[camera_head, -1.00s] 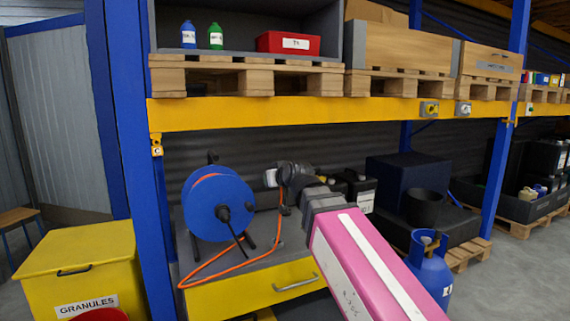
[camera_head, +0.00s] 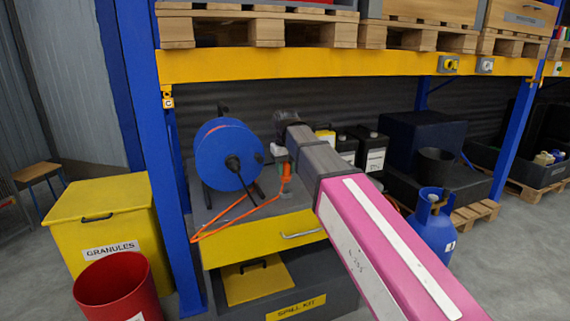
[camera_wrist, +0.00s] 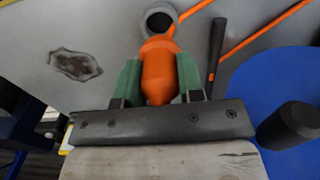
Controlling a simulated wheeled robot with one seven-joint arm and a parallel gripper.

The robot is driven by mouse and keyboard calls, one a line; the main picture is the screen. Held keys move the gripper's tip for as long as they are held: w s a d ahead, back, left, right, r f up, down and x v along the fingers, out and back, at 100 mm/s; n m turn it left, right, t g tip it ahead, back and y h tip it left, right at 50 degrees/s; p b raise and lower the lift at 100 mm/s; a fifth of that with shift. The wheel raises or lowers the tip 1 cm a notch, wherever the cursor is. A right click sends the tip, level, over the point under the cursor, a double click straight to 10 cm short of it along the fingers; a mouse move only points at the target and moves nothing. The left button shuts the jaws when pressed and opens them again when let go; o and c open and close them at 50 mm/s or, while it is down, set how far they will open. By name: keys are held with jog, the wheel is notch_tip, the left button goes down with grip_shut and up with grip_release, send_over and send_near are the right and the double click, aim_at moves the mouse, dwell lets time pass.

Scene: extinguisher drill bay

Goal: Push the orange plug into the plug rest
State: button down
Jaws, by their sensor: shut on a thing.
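The orange plug (camera_wrist: 157,78) is between the two green fingers of my gripper (camera_wrist: 158,66) in the wrist view, and the gripper is shut on it. The plug also shows in the head view (camera_head: 286,172), roughly upright above the grey worktop. The plug rest (camera_wrist: 147,20), a grey round cup with a dark opening, lies just beyond the plug's far end in the wrist view. The plug partly overlaps the cup's near rim. I cannot tell whether they touch. My pink and grey arm hides most of the gripper in the head view.
A blue cable reel (camera_head: 228,157) stands left of the plug. Its orange cable (camera_head: 240,217) loops over the worktop's front edge. Black canisters (camera_head: 371,150) stand behind on the right. The yellow shelf beam (camera_head: 350,64) crosses above. A dark stain (camera_wrist: 75,65) marks the worktop.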

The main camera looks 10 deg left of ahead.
aim_at(285, 164)
jog(key=shift+f, duration=2.2)
jog(key=shift+f, duration=0.8)
jog(key=c, duration=0.7)
grip_release()
jog(key=shift+o, duration=0.2)
jog(key=shift+r, duration=4.5)
jog(key=shift+s, duration=0.15)
